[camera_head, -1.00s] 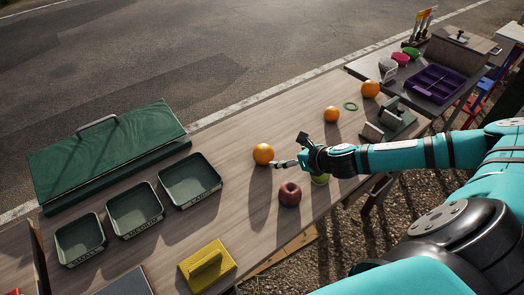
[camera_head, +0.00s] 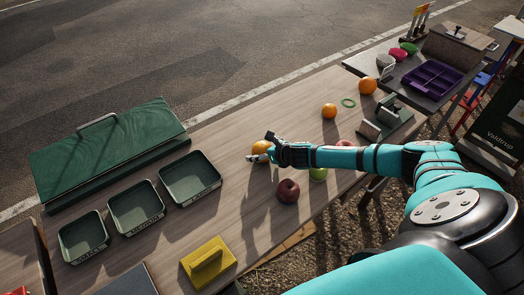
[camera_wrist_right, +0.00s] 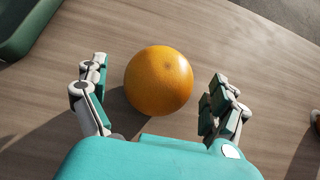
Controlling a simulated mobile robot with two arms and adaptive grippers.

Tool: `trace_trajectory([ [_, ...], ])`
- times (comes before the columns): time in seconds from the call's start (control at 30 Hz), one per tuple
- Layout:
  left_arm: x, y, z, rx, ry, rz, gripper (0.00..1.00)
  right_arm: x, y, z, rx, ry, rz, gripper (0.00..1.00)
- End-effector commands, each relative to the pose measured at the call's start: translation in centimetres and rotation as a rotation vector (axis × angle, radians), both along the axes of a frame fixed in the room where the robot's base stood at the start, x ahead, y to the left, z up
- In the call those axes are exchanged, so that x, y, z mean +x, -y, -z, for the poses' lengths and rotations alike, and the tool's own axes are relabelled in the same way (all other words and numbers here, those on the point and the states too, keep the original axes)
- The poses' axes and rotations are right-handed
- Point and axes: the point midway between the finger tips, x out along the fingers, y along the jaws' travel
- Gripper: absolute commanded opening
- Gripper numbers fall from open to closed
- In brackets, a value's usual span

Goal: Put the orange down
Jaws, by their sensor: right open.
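An orange (camera_head: 262,147) lies on the wooden table (camera_head: 235,190), partly hidden behind my right gripper (camera_head: 262,157) in the head view. In the right wrist view the orange (camera_wrist_right: 158,80) sits between and slightly beyond the two spread fingers of my right gripper (camera_wrist_right: 160,95), with a visible gap on each side. The right gripper is open. My left gripper does not show.
Green trays (camera_head: 190,178) stand left of the orange. A red apple (camera_head: 288,191) and a green fruit (camera_head: 318,174) lie near my arm. Two more oranges, one (camera_head: 329,111) nearer and one (camera_head: 367,86) farther, lie behind. A yellow object (camera_head: 208,262) lies at the front edge.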

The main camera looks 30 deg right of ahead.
Motion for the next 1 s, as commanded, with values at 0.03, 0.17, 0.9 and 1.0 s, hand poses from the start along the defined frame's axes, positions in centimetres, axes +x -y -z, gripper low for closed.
trace_trajectory([
  [0.03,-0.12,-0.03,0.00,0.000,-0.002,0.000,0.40,0.08,0.01,0.09,0.000,0.000,0.000,0.96],
  [0.17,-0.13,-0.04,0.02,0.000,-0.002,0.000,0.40,0.07,0.03,0.10,-0.001,0.000,-0.001,0.96],
  [0.9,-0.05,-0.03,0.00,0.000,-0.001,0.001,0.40,0.10,0.06,0.01,-0.001,0.001,0.000,0.21],
  [1.0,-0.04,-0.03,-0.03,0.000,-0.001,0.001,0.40,0.13,0.07,-0.21,-0.001,0.002,-0.001,0.21],
])
